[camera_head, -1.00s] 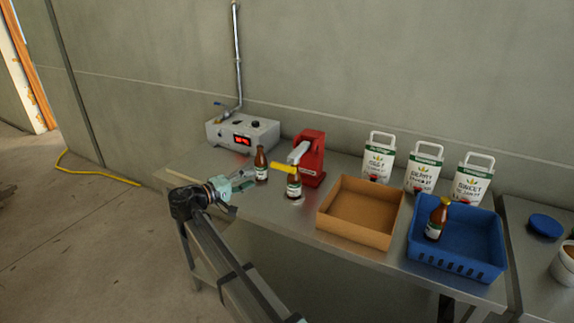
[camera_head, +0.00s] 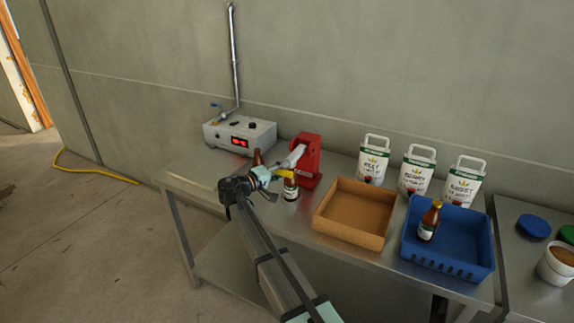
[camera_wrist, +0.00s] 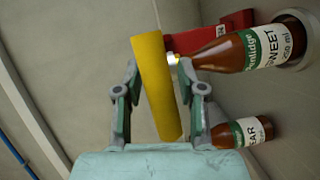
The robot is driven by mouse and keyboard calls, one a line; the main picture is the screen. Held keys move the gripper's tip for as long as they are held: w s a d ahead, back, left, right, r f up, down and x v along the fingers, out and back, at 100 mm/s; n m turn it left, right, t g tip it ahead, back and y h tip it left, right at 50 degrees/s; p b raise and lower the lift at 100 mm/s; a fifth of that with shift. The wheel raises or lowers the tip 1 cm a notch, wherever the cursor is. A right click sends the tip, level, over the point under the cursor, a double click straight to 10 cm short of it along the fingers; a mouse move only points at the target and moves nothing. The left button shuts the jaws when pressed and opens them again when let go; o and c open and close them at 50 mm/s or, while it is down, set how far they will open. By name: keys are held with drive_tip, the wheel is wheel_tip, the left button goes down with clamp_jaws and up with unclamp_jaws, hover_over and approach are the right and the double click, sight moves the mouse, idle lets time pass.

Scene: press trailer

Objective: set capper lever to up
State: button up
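The red capper (camera_head: 308,160) stands on the steel table, with a grey lever (camera_head: 293,157) sloping down to the left and ending in a yellow handle (camera_head: 286,174). A brown bottle (camera_head: 291,188) stands upright at the capper, below the handle. My gripper (camera_head: 268,173) is at the handle's left end. In the wrist view, the yellow handle (camera_wrist: 157,88) lies tilted between the two fingers of my gripper (camera_wrist: 158,78), with gaps beside it, so the fingers look open around it. The capper's red body (camera_wrist: 210,35) is partly hidden behind the handle and a bottle labelled SWEET (camera_wrist: 250,50).
A second bottle (camera_head: 257,158) stands behind my gripper, partly hidden; it also shows in the wrist view (camera_wrist: 245,132). A grey box with a red display (camera_head: 240,136) is at the back left. A cardboard box (camera_head: 350,235) and a blue crate (camera_head: 440,267) are to the right.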

drive_tip(key=shift+x, duration=1.05)
clamp_jaws()
